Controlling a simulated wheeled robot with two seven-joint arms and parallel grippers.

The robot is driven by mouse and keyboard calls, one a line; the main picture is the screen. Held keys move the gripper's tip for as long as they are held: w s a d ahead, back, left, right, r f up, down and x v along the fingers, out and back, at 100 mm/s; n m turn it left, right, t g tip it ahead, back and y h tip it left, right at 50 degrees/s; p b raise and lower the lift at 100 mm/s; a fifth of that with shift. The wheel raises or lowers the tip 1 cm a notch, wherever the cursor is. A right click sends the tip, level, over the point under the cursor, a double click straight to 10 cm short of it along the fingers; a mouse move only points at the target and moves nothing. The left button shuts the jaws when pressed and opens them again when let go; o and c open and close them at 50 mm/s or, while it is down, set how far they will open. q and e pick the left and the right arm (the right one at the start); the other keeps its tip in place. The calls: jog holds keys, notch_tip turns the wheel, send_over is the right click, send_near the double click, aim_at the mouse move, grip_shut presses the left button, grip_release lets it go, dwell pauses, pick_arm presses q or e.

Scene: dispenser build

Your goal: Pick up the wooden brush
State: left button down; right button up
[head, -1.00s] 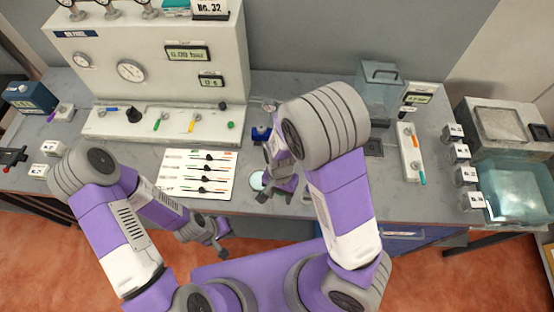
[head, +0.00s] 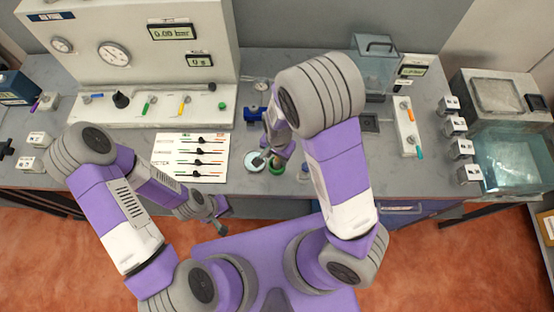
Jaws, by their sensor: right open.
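I cannot make out a wooden brush in the head view; it may be hidden behind my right arm or too small to tell. My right gripper (head: 271,160) is open over the bench near its front edge, between a pale round dish (head: 254,160) and a green round item (head: 277,167). Nothing clearly shows between its fingers. My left gripper (head: 219,216) hangs low in front of the bench edge, away from the objects; its jaw opening is too small to tell.
A gauge panel (head: 132,58) stands at the back left, with a printed card (head: 190,157) before it. A blue item (head: 254,114) and a small blue-topped item (head: 304,171) lie near my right arm. A clear container (head: 374,68) and a water bath (head: 512,160) are at right.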

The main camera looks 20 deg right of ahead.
grip_shut()
jog(key=shift+r, duration=0.15)
notch_tip(320, 180, up, 10)
jog(key=shift+f+p, duration=0.1)
jog(key=shift+p, duration=1)
